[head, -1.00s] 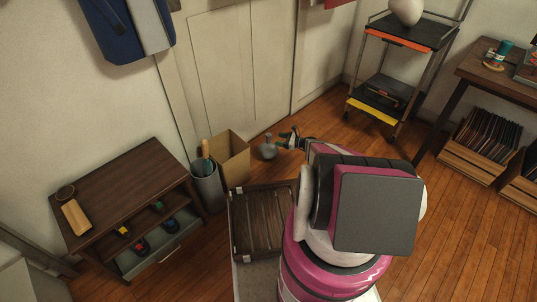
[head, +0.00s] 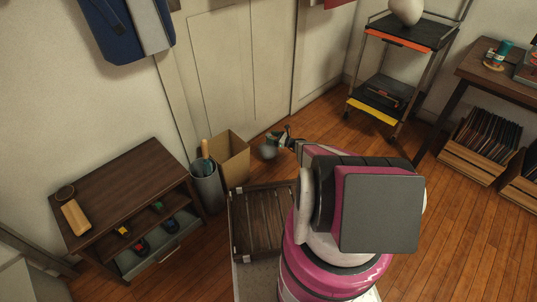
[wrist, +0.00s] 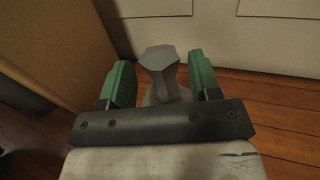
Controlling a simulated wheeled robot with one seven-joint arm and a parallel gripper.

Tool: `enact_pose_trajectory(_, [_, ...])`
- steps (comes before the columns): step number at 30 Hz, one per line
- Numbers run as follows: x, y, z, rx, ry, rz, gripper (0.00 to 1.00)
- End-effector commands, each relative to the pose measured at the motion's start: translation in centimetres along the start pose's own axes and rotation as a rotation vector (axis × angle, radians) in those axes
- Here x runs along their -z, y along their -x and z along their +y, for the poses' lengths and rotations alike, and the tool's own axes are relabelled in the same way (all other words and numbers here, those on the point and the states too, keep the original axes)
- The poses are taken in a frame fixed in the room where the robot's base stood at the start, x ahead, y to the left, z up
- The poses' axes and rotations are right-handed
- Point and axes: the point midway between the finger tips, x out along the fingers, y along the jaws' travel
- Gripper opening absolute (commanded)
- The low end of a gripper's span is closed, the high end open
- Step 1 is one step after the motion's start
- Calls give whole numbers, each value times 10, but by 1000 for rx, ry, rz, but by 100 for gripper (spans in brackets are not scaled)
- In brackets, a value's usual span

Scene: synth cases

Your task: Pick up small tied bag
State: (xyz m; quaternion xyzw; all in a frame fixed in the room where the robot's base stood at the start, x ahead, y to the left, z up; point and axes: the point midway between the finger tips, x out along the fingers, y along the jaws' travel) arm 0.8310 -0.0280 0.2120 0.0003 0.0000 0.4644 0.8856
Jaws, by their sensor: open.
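The small tied bag (wrist: 160,63) is grey. In the wrist view its flared tied top stands between the two green fingers of my gripper (wrist: 161,82), with space on both sides. Its lower body is mostly hidden behind the gripper's dark bar. In the head view the bag (head: 268,152) is a small grey lump on the floor by the wall, right of the cardboard box. My gripper (head: 277,141) is open and around the bag's top, with no finger clearly touching it.
An open cardboard box (head: 236,158) stands close left of the bag and fills the left of the wrist view (wrist: 62,50). The pale wall panel (wrist: 240,35) is just behind. A grey bin (head: 207,188) and a slatted wooden tray (head: 259,222) are nearby. Wooden floor (head: 345,135) is free to the right.

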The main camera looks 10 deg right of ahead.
Motion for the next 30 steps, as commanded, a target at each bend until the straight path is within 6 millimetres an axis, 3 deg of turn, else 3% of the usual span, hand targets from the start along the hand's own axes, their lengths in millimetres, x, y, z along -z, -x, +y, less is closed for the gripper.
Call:
enact_pose_trajectory(6, [0, -27, 0, -2, 0, 0, 57])
enact_pose_trajectory(12, [-1, -28, 1, -1, 0, 0, 57])
enact_pose_trajectory(13, [-1, -28, 1, -1, 0, 0, 54])
enact_pose_trajectory(18, [-1, -28, 0, -1, 0, 0, 0])
enact_pose_trajectory(30, [-3, -28, 1, -1, 0, -1, 0])
